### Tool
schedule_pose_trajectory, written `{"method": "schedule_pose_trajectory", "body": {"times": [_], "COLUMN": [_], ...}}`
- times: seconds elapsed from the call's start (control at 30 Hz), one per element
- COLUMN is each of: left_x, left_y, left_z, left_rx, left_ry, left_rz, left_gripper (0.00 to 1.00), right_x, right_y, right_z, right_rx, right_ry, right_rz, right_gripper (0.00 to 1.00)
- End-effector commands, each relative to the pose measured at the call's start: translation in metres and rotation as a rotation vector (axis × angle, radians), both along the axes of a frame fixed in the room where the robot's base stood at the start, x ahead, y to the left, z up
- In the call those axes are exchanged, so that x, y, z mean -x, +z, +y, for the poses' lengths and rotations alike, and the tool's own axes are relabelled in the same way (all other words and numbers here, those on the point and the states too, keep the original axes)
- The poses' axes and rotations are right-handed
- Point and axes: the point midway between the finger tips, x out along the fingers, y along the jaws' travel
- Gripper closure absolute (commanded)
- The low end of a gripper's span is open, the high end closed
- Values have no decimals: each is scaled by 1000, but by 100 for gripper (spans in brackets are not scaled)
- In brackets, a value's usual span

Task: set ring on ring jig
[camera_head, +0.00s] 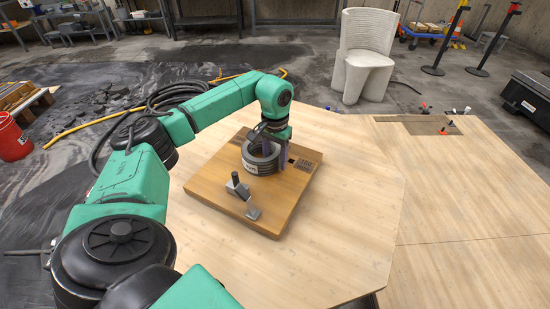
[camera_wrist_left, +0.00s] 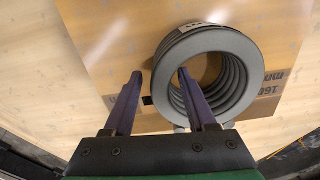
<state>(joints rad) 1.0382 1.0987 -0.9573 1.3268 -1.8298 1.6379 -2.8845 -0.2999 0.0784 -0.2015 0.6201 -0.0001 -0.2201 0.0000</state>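A grey ribbed ring (camera_head: 258,166) with a pale label stands on the square wooden board (camera_head: 212,182), which lies on the light wooden table. Its open top and stacked ridges show in the left wrist view (camera_wrist_left: 205,38). I cannot tell whether it is one ring or several stacked. My left gripper (camera_head: 276,146) is down at the ring's far right side. In the left wrist view its purple fingers (camera_wrist_left: 159,74) are spread, one outside the ring and one over its hole, with a gap beside the wall. My right gripper is not in view.
A dark post with a grey block (camera_head: 237,186) and a small grey metal piece (camera_head: 253,213) stand on the board near the ring. The table right of the board is clear. A white chair (camera_head: 364,58) stands behind the table.

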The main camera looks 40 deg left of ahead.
Motion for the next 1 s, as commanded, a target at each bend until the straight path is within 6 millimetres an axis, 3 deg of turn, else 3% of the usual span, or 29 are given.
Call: {"method": "schedule_pose_trajectory", "body": {"times": [0.27,0.6,0.7,1.0], "left_x": [-1,-1,-1,0], "left_y": [11,98,115,122], "left_z": [0,-1,0,0], "left_rx": [1,0,1,0], "left_ry": [0,-1,-1,-1], "left_rz": [-4,-5,-3,0], "left_gripper": [43,43,43,43], "right_x": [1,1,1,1], "right_y": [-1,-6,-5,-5], "right_z": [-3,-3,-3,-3], "right_rx": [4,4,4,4], "right_ry": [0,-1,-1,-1], "right_rz": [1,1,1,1], "right_gripper": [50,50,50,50]}}
